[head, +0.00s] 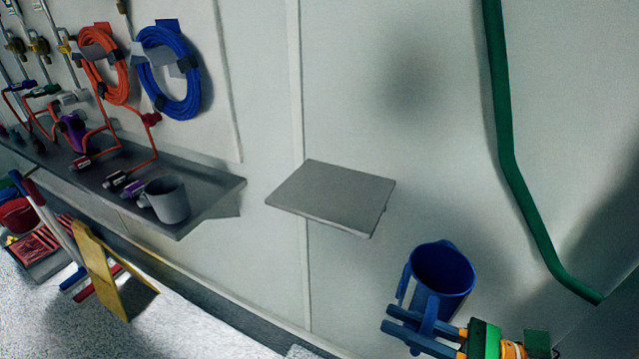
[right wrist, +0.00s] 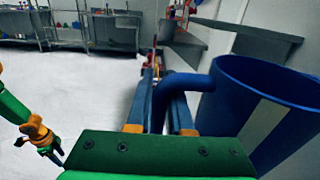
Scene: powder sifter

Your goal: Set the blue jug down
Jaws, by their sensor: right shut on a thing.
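The blue jug (head: 442,270) is at the lower right of the head view, upright or nearly so, with its open top showing. In the right wrist view the jug (right wrist: 265,105), with a pale strip on its side, stands just right of the fingers. My right gripper (head: 386,317) is shut on the jug's handle (right wrist: 183,82), which passes between its blue fingers. The jug hangs in front of the wall, below and right of a small empty grey shelf (head: 335,195).
A longer grey shelf (head: 215,190) at left bears a grey mug (head: 167,198) and hose fittings. Orange and blue hose coils (head: 170,72) hang above it. A green pipe (head: 515,165) runs down the wall at right. A yellow floor sign (head: 100,268) stands lower left.

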